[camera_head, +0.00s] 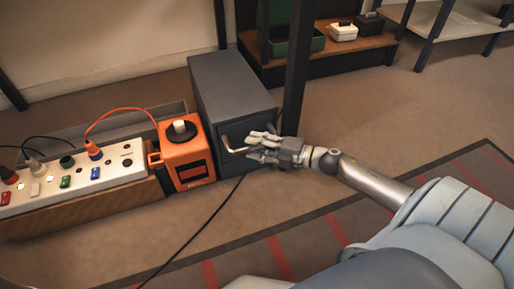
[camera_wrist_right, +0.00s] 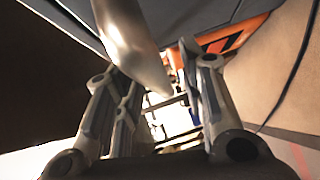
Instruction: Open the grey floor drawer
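The grey floor drawer (camera_head: 225,85) is a box-shaped unit standing on the floor in the middle of the head view. Its front looks flush, with no visible gap. A pale bar handle (camera_head: 233,150) sits on the front. My right gripper (camera_head: 256,147) is at the handle, coming from the right, and partly covers it. In the right wrist view, the metal handle (camera_wrist_right: 135,45) passes between the spread fingers of the gripper (camera_wrist_right: 155,90). The fingers look apart, and I see no firm contact with the bar. My left gripper is not in view.
An orange box (camera_head: 185,152) with a black knob stands against the drawer's left side. Left of it is a white power strip (camera_head: 75,180) with coloured plugs. A black cable (camera_head: 205,225) crosses the floor in front. A dark post (camera_head: 297,70) stands right of the drawer.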

